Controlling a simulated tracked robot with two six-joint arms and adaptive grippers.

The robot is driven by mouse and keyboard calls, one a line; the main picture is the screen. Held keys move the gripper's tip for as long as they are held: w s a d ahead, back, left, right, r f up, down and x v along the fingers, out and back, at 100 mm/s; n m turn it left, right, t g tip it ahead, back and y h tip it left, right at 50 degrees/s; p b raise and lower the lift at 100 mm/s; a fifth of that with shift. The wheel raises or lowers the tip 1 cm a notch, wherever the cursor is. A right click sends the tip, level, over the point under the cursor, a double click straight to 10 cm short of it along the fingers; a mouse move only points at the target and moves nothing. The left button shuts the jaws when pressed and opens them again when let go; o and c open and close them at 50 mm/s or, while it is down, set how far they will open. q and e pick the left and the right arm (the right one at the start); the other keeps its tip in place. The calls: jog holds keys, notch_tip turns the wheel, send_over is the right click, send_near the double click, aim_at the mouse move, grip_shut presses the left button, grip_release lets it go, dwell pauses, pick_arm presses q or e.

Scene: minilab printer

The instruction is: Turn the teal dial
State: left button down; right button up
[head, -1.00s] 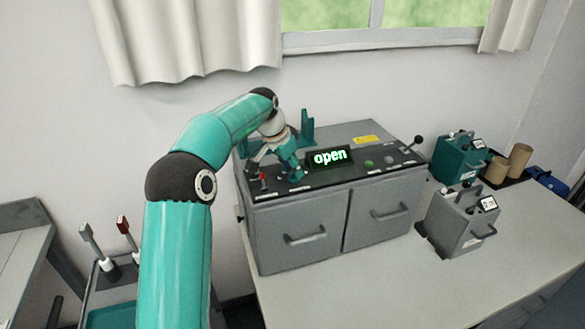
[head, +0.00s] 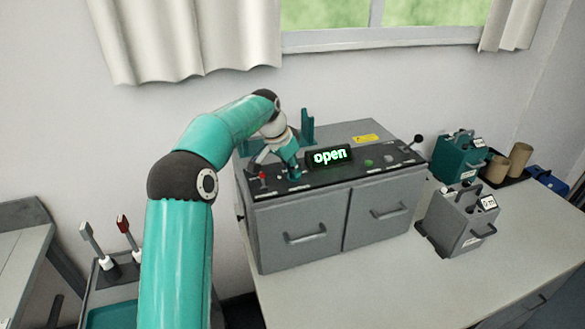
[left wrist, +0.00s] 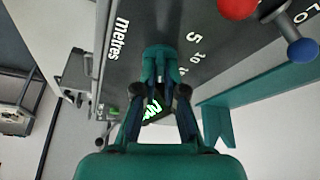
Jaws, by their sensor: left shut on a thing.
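The teal dial (left wrist: 160,62) is in the left wrist view, on the dark top panel of the printer, beside the printed word "metres" and the numbers 5 and 10. My left gripper (left wrist: 158,92) is shut on the dial, with a finger on each side of it. In the head view my left gripper (head: 292,166) reaches down onto the panel, left of the lit display (head: 330,157), which reads "open". The dial is largely hidden by the gripper there. My right gripper is not in view.
The grey printer (head: 297,218) has two handled drawer fronts. A red-topped switch (head: 263,177) stands left of my gripper and a black-knobbed lever (head: 418,139) at the far right. A grey canister (head: 459,222) and a teal canister (head: 456,158) stand on the table to the right.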

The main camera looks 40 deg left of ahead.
pick_arm(q)
jog(key=shift+n, duration=0.3)
jog(key=n+y+b, duration=0.1)
jog(key=n, duration=0.2)
jog(key=shift+d+n+y, duration=0.1)
jog(key=shift+n+y, duration=0.2)
jog(key=shift+y, duration=0.1)
jog(key=shift+w+d+n+g+y+b, duration=0.1)
jog(key=shift+n+g+y+b, duration=0.2)
jog(key=shift+n, duration=0.8)
jog(key=shift+n+g+y, duration=0.1)
jog(key=shift+n+y, duration=0.3)
jog(key=shift+n, duration=0.7)
jog(key=c, duration=1.3)
grip_release()
jog(key=shift+o, duration=0.2)
jog(key=v, duration=1.1)
jog(key=shift+d+r, duration=0.2)
jog(key=shift+r, duration=0.2)
